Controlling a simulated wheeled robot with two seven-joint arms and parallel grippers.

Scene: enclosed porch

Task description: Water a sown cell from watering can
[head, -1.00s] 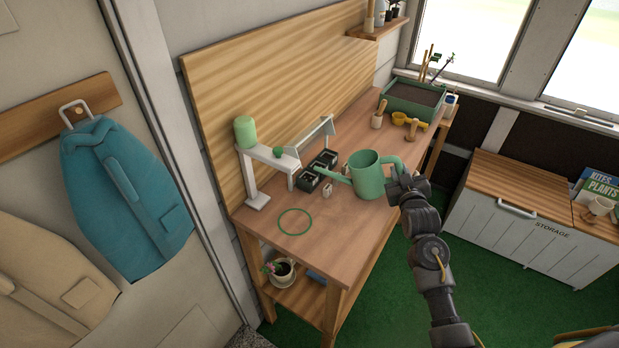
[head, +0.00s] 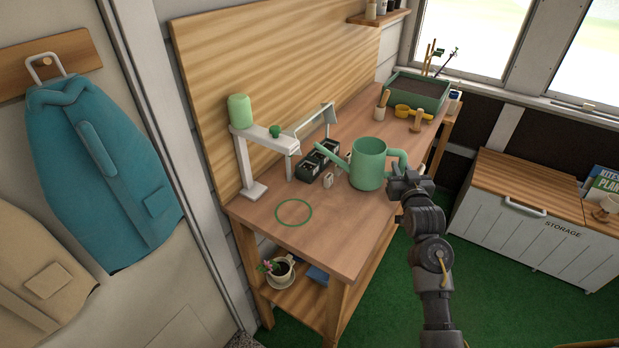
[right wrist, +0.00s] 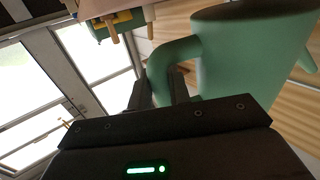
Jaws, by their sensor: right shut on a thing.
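The green watering can (head: 368,165) is upright over the right front part of the wooden bench, its spout pointing left toward the seed cells. I cannot tell whether its base touches the bench. My right gripper (head: 402,178) is shut on the can's handle at its right side. In the right wrist view the fingers (right wrist: 158,95) close around the handle of the can (right wrist: 245,50). My left gripper is not in view.
A white stand (head: 243,165) with a green bottle (head: 239,110) is at the bench's left. A green ring (head: 293,212) marks the clear front left. A small pale item (head: 328,180) is near the cells. A soil planter (head: 420,92), scoop and wooden tools occupy the far end.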

